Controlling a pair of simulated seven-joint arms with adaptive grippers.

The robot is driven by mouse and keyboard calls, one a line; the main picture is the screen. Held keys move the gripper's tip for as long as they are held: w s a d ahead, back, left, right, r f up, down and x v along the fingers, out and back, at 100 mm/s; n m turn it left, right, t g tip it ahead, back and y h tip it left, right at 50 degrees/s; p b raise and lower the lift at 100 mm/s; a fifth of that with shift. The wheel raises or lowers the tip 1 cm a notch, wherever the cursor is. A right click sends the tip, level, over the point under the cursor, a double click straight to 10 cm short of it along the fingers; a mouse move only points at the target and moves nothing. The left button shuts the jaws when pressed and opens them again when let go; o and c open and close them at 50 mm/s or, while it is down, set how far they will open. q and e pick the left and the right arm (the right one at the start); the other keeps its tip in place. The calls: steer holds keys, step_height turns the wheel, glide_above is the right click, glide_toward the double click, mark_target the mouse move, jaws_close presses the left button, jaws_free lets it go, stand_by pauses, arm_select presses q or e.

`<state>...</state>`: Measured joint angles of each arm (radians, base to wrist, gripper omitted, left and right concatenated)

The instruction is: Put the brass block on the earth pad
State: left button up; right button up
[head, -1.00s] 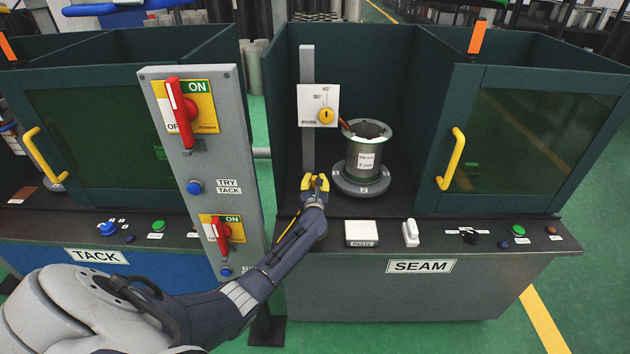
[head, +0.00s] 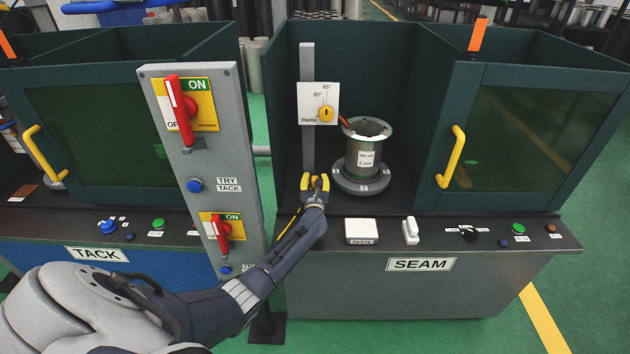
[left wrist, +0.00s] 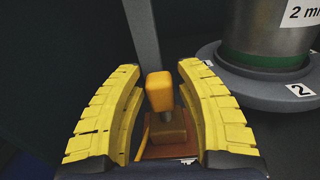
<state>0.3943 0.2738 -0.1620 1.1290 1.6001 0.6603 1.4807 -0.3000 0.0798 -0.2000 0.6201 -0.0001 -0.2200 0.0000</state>
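In the left wrist view a brownish brass block (left wrist: 168,128) with a short metal stem and a yellow-orange handle (left wrist: 158,92) appears to rest on a reddish-brown plate (left wrist: 160,152), which looks like the earth pad. The plate's lower part is hidden by my gripper. My left gripper (left wrist: 160,88) has its yellow fingers on both sides of the handle, with gaps visible on each side. It also shows in the head view (head: 315,182), low inside the SEAM booth, where it hides the block. My right gripper is in neither view.
A flanged cylinder (head: 364,148) stands on a grey round base (head: 362,183) just right of my left gripper. A grey post (head: 307,100) with a white dial plate (head: 318,104) rises behind it. A switch panel (head: 205,160) stands left of my forearm.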

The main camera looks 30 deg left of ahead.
arm_select(q)
steer(key=shift+o, duration=1.2)
steer(key=shift+f, duration=0.1)
steer(key=shift+s, duration=0.1)
steer(key=v, duration=1.2)
